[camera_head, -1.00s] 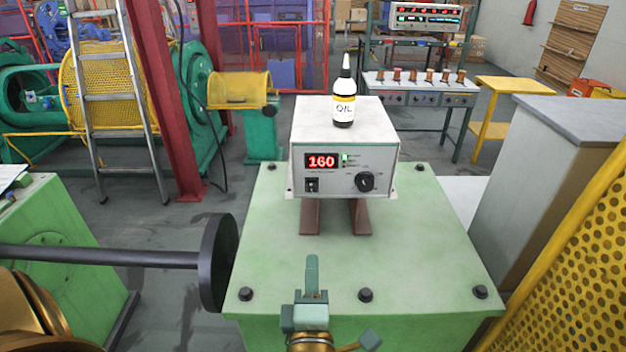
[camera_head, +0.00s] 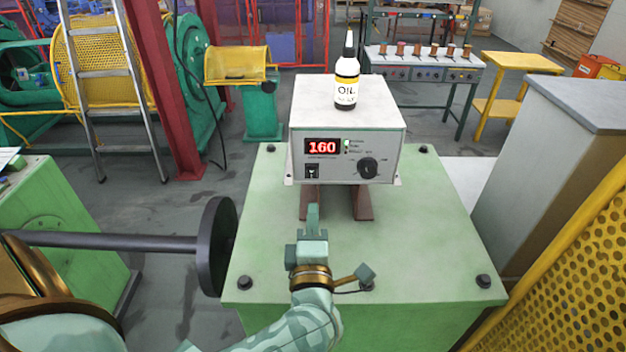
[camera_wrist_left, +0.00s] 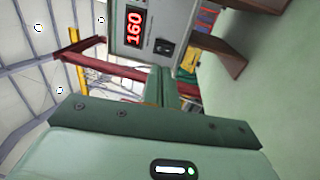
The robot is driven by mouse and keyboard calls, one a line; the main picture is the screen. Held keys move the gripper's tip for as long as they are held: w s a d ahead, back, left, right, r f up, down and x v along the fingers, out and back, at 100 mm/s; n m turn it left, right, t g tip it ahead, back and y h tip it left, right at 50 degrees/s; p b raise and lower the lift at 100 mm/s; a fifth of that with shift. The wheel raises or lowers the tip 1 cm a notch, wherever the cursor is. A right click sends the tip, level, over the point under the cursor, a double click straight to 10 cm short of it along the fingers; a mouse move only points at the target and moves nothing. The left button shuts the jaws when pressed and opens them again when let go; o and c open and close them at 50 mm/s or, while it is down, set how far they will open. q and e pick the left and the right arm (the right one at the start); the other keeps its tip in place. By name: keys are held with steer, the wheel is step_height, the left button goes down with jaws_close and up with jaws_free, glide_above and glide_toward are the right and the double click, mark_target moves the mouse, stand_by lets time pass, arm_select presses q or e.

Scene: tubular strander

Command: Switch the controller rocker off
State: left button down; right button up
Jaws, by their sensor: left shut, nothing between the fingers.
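The controller (camera_head: 347,130) is a grey-white box with a red display reading 160, standing on brown feet on a green machine top. Its small black rocker (camera_head: 312,171) sits on the front face below the display, left of a black knob (camera_head: 368,168). The rocker also shows in the left wrist view (camera_wrist_left: 165,47). My left gripper (camera_head: 312,208) is shut and empty, fingers pointing at the controller, just below and in front of the rocker and apart from it. In the left wrist view its fingers (camera_wrist_left: 162,75) point toward the controller's front. My right gripper is not in view.
An oil bottle (camera_head: 347,80) stands upright on the controller. The green top (camera_head: 430,235) is mostly bare apart from bolts. A black disc on a shaft (camera_head: 216,258) is at the left, and a yellow perforated guard (camera_head: 570,270) at the right.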

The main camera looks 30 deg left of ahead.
mark_target(313, 171)
arm_select(q)
steer(key=x, duration=0.7)
steer(key=shift+w+a+p, duration=0.15)
steer(key=shift+w+p, duration=0.1)
steer(key=shift+p, duration=0.1)
steer(key=shift+w+a, duration=0.25)
steer(key=shift+w, duration=0.2)
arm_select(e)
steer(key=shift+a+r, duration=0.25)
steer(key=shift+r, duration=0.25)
arm_select(q)
steer(key=shift+r, duration=0.1)
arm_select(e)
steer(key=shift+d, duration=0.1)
